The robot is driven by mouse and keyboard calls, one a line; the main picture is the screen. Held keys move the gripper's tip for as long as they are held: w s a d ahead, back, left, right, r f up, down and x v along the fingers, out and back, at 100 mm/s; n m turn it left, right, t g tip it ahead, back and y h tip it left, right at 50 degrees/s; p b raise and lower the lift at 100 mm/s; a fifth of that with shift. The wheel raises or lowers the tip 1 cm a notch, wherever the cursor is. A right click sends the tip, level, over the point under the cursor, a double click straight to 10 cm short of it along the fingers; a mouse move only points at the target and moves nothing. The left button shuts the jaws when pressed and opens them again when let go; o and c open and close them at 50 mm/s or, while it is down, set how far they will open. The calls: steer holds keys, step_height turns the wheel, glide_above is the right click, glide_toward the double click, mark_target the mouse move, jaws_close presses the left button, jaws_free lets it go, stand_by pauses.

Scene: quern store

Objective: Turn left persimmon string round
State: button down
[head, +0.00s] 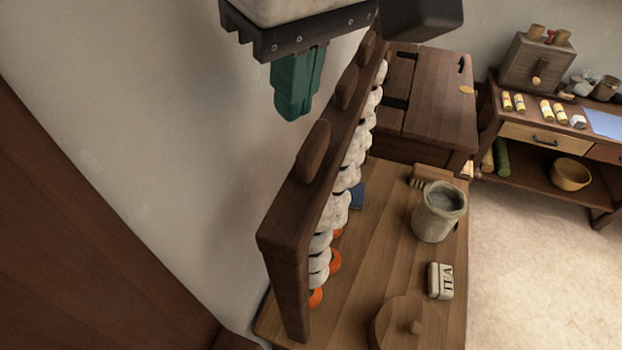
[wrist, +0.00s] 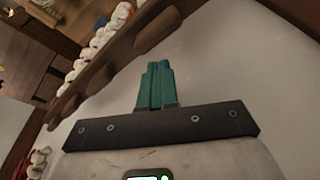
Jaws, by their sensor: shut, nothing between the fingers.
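A dark wooden rack (head: 290,225) stands on the table with several strings of pale, whitish persimmons hanging along it. The nearest, leftmost string (head: 319,262) hangs by the rack's near post, with orange fruit (head: 335,260) low down beside it. The strings overlap, so I cannot tell each one apart. In the wrist view pale fruit (wrist: 82,65) shows beyond the rack's top beam (wrist: 100,80). My gripper (head: 293,117) has green fingers, shut and empty. It is above and left of the beam, on the wall side, apart from the strings. The fingers also show in the wrist view (wrist: 157,66).
A wooden chest (head: 440,100) and a side table (head: 540,135) stand behind. The pale wall (head: 150,130) is close on the left.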

steer(key=shift+s+f+b, duration=0.15)
steer(key=shift+f+b, duration=0.8)
steer(key=shift+f, duration=1.05)
steer(key=shift+d+r+p, duration=0.25)
steer(key=shift+p, duration=0.05)
